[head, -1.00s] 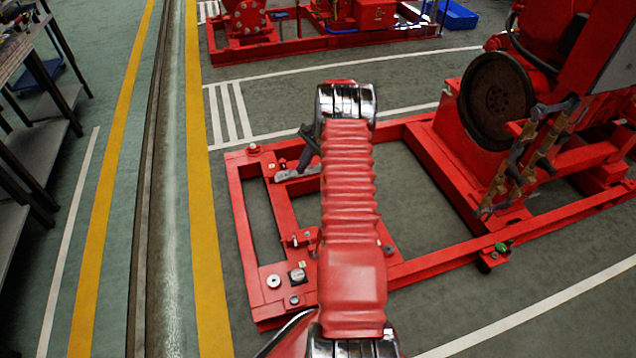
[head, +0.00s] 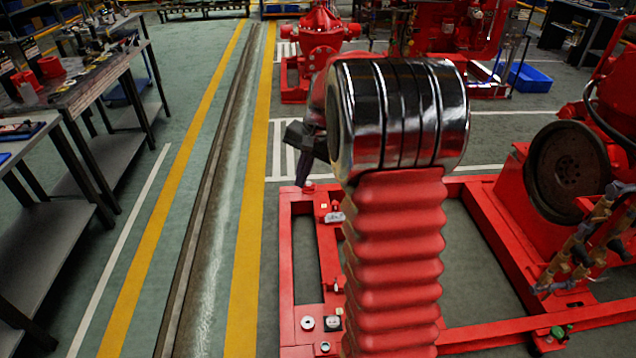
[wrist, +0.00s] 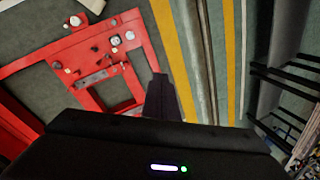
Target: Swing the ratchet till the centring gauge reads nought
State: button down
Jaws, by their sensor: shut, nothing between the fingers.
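My gripper (head: 306,140) is dark and raised over the far left corner of the red base frame (head: 288,250), partly hidden behind my arm in the head view. In the wrist view its fingers (wrist: 161,97) are together, empty and apart from the frame. A grey bar-like part (wrist: 92,78) lies on the frame's plate; I cannot tell whether it is the ratchet. Small round fittings sit near it, one pale and round (wrist: 115,40). In the head view a square fitting with a pale round face (head: 333,323) may be the gauge; no reading is legible.
A workbench (head: 75,85) stands at left, beyond the floor rail (head: 215,180) and yellow lines. A dark flywheel (head: 568,172) and engine stand on the frame at right. Another red pumpset (head: 322,35) and a blue bin (head: 528,76) are behind. The aisle floor is clear.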

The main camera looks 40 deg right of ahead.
jog(key=s+a+r+n, duration=0.35)
jog(key=a+r, duration=0.25)
jog(key=a, duration=0.2)
jog(key=s+a+r+n+t+h, duration=0.1)
jog(key=s+a+n, duration=0.3)
jog(key=s+a, duration=0.3)
jog(key=s+a+r+n+t, duration=0.2)
jog(key=s+a+n, duration=0.2)
jog(key=s, duration=1.1)
jog(key=a, duration=0.3)
jog(key=shift+a+h, duration=0.35)
jog(key=shift+h, duration=0.05)
